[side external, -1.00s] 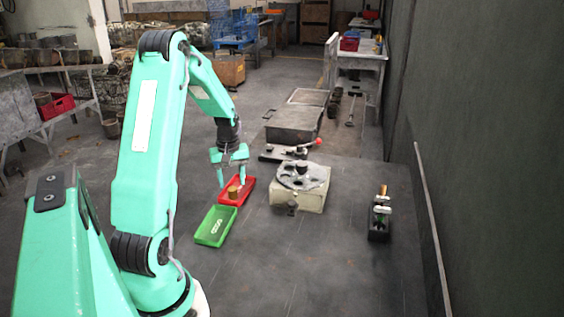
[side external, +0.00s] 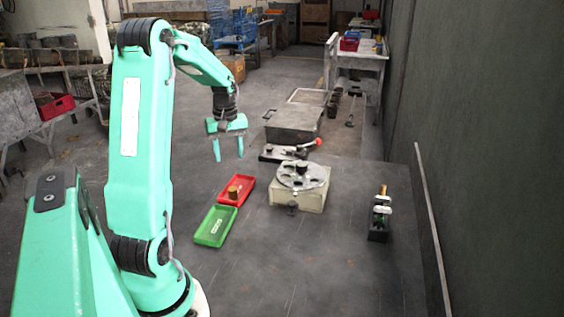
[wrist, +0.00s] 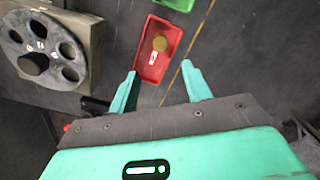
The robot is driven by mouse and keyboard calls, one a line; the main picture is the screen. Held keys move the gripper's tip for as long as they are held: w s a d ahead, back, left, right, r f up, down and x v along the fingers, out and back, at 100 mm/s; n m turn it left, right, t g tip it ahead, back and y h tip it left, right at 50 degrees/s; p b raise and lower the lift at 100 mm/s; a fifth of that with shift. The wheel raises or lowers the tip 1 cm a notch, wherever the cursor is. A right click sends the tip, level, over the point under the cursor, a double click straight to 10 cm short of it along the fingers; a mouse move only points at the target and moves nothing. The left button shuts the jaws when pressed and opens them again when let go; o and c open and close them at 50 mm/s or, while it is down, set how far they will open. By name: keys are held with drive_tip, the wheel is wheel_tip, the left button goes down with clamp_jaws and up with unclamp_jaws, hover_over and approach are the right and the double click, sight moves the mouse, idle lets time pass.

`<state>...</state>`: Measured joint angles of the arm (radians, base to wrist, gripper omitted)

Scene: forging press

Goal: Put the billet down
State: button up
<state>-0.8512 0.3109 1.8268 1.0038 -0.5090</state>
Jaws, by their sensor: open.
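The brass-coloured billet (side external: 233,192) stands in the red tray (side external: 247,183). In the wrist view the billet (wrist: 160,43) shows from above, inside the red tray (wrist: 146,69), beside a small white label. My gripper (side external: 228,158) is open and empty. It hangs above and behind the tray, clear of the billet. In the wrist view its two fingers (wrist: 160,85) are spread apart with only floor and tray showing between them.
A green tray (side external: 214,226) lies in front of the red one. A round die plate on a pale block (side external: 297,197) stands to the right. A lever with a red knob (side external: 313,143) is behind it. A small black stand (side external: 379,220) is farther right.

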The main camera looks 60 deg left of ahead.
idle(0.3)
drive_tip(key=w+d+r+m+t+y, duration=0.1)
drive_tip(key=d+r+m, duration=0.3)
drive_tip(key=d, duration=0.5)
drive_tip(key=w+d+r+m+t, duration=0.1)
drive_tip(key=d+r+m, duration=0.3)
drive_tip(key=d, duration=0.5)
drive_tip(key=s+d+r+m+t, duration=0.1)
drive_tip(key=s+d+m, duration=0.2)
drive_tip(key=d, duration=0.4)
drive_tip(key=s+d+r+m+t+h, duration=0.1)
drive_tip(key=s+d+m+t, duration=0.1)
drive_tip(key=s+d+m, duration=0.2)
drive_tip(key=s+d, duration=0.1)
drive_tip(key=d, duration=0.2)
drive_tip(key=shift+d+r+m+t, duration=0.15)
drive_tip(key=shift+d+m+t, duration=0.15)
drive_tip(key=shift+d, duration=0.05)
drive_tip(key=shift+o, duration=0.4)
drive_tip(key=shift+s, duration=0.1)
